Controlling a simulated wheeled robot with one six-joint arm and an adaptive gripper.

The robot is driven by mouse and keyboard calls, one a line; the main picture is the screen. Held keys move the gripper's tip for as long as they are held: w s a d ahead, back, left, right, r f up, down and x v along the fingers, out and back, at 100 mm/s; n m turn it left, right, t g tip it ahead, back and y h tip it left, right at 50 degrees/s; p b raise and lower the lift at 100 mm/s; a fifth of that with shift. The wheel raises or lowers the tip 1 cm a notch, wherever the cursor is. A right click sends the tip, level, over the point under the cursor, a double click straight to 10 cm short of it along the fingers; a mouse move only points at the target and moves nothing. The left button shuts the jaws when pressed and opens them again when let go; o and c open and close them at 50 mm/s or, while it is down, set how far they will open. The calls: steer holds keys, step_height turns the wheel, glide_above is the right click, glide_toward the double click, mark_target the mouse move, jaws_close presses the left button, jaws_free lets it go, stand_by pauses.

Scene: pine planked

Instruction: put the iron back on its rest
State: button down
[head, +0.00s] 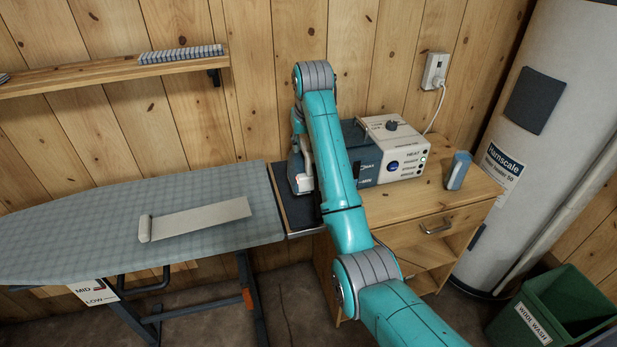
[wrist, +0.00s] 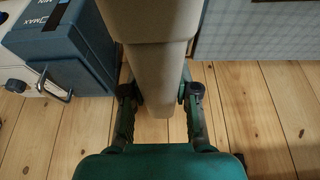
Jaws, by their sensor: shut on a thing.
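My gripper (wrist: 158,95) is shut on the iron; its two fingers stand on either side of the beige handle (wrist: 155,60) in the wrist view. In the head view the iron (head: 300,176) shows as a pale and grey shape left of my arm, partly hidden by it. The rest, a dark flat plate (head: 297,212) with a pale front edge, lies below the iron at the board's right end. The iron is over the rest's back part; I cannot tell whether they touch.
The ironing board (head: 90,225) with a pale cloth strip (head: 200,218) lies left. A steam station (head: 395,150) with a blue tank stands on the wooden cabinet (head: 470,190), close to the rest's right. A small blue-grey object (head: 458,170) stands there too. A shelf (head: 120,72) hangs upper left.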

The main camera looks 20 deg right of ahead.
step_height(320, 180, down, 9)
steer(key=shift+f, duration=0.1)
stand_by(0.4)
steer(key=shift+f, duration=0.1)
steer(key=c, duration=0.9)
jaws_free()
steer(key=shift+o, duration=0.2)
